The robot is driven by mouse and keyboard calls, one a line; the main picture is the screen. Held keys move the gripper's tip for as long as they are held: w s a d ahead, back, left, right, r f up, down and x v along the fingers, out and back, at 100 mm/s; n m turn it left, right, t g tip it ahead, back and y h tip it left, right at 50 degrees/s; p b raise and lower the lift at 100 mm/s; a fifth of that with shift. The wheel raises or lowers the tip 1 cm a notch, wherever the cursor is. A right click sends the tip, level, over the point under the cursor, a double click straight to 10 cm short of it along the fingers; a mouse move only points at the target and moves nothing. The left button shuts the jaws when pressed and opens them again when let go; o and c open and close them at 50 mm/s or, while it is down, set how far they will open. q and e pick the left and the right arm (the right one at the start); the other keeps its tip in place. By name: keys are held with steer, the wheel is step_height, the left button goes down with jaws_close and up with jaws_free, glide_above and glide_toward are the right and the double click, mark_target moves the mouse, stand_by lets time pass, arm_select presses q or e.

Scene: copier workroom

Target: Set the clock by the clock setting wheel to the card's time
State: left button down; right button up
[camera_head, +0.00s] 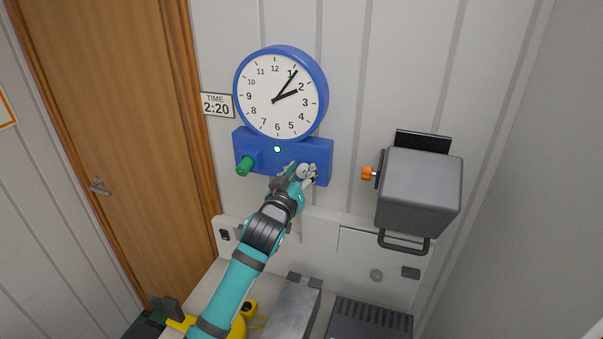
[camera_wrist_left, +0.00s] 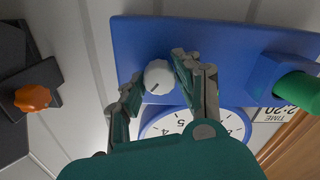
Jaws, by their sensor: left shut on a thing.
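The blue-rimmed clock (camera_head: 262,118) hangs on the wall; its short hand points just past 2 and its long hand near 1, about 2:06. The card (camera_head: 217,105) left of it reads "TIME 2:20". Below the clock is a blue box (camera_head: 245,142). The white clock setting wheel (camera_wrist_left: 158,82) sits on its face, at the right end in the head view and largely hidden there by my gripper. My left gripper (camera_head: 305,174) is shut on the wheel, with one finger on each side in the left wrist view. My right gripper is not in view.
A green knob (camera_head: 244,166) sticks out of the box's left end, and a small light (camera_head: 277,149) glows on the box. A grey machine (camera_head: 420,190) with an orange knob (camera_head: 367,173) juts out at right. A wooden door (camera_head: 110,120) is at left.

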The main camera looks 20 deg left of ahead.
arm_select(q)
steer(key=m, duration=0.4)
steer(key=shift+f+m, duration=0.1)
steer(key=shift+m, duration=0.2)
steer(key=m, duration=0.3)
steer(key=shift+m, duration=0.4)
steer(key=m, duration=0.4)
steer(key=shift+d+m, duration=0.1)
steer(key=shift+m, duration=1.8)
steer(key=c, duration=0.9)
jaws_free()
steer(key=shift+c, duration=0.2)
steer(key=s, duration=1.2)
steer(key=shift+a, duration=0.2)
